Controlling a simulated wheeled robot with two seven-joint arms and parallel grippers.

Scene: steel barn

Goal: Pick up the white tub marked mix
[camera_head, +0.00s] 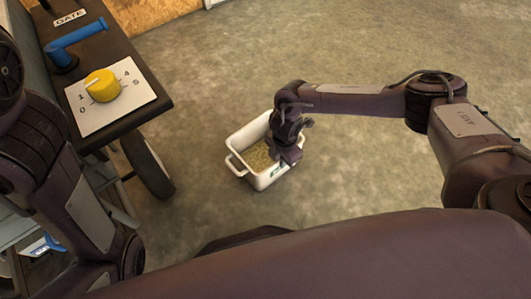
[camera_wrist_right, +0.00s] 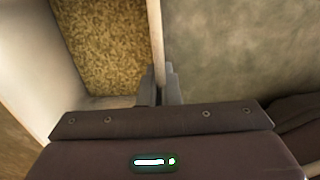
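The white tub (camera_head: 262,181) stands on the floor, filled with tan, grainy feed, with a handle on its left end. A small green mark shows on its near side, too small to read. My right gripper (camera_head: 288,158) reaches down at the tub's right side. In the right wrist view the two fingers (camera_wrist_right: 161,86) sit close on either side of the tub's thin wall (camera_wrist_right: 154,30) and appear shut on it. The feed lies left of the wall and bare floor right of it. My left arm shows at the left edge, but its gripper is out of view.
A dark-topped bench (camera_head: 130,50) at the upper left carries a yellow dial (camera_head: 102,85) on a numbered plate, a blue lever (camera_head: 80,38) and a GATE label. A dark wheel (camera_head: 147,165) stands below it, left of the tub. The concrete floor is clear beyond and right of the tub.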

